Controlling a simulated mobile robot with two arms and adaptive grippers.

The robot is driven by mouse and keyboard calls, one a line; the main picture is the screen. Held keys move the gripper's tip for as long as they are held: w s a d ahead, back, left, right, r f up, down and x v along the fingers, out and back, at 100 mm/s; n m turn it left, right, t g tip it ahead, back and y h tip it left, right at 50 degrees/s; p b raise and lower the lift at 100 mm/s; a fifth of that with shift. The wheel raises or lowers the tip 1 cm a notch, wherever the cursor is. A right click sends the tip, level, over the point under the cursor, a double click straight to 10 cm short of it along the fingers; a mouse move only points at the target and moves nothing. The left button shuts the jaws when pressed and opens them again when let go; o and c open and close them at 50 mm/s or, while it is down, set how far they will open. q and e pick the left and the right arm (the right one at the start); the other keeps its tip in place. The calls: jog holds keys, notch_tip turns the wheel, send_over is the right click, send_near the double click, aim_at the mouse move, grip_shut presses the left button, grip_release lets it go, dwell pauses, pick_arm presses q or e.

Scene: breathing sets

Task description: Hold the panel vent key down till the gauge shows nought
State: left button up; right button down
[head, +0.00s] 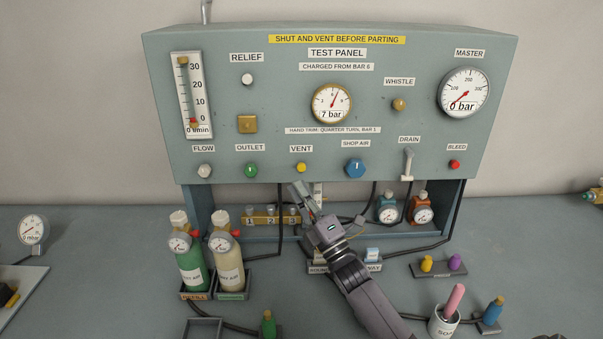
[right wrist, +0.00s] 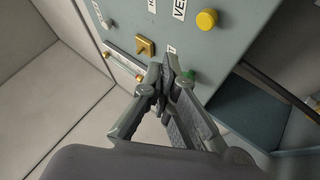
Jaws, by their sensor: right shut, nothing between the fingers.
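The vent key is a yellow button (head: 301,168) under the VENT label on the grey-green test panel (head: 420,120). It also shows in the right wrist view (right wrist: 207,19). The panel's middle gauge (head: 331,103) reads 7 bar; the master gauge (head: 463,91) at the right reads 0 bar. My right gripper (head: 298,190) is shut and empty. Its tips are just below the yellow key in the head view, apart from it. In the right wrist view the shut fingers (right wrist: 170,68) lie to the left of and below the key. My left gripper is out of view.
The green outlet knob (head: 251,170) and blue shop air knob (head: 355,168) flank the key. Two bottles with gauges, one green (head: 192,270) and one cream (head: 228,270), stand at front left. A white pot (head: 443,324) stands at front right. Black hoses cross the table.

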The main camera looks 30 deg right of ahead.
aim_at(301, 167)
jog(key=shift+w+d+b, duration=0.35)
jog(key=shift+w+d, duration=0.1)
jog(key=shift+w, duration=0.25)
jog(key=shift+w+d+b, duration=0.4)
jog(key=shift+w, duration=0.25)
jog(key=shift+w+d+b, duration=0.35)
jog(key=shift+w+d, duration=0.1)
jog(key=shift+w, duration=0.25)
jog(key=shift+w+d+b, duration=0.2)
jog(key=shift+w+b, duration=0.15)
jog(key=shift+w+d+r+b, duration=0.1)
jog(key=shift+w+d+b, duration=0.25)
jog(key=shift+w+b, duration=0.1)
dwell(1.7)
dwell(0.9)
jog(key=shift+s+a+f+p, duration=0.2)
jog(key=shift+s+a+p, duration=0.25)
jog(key=shift+s, duration=0.35)
jog(key=shift+a, duration=0.15)
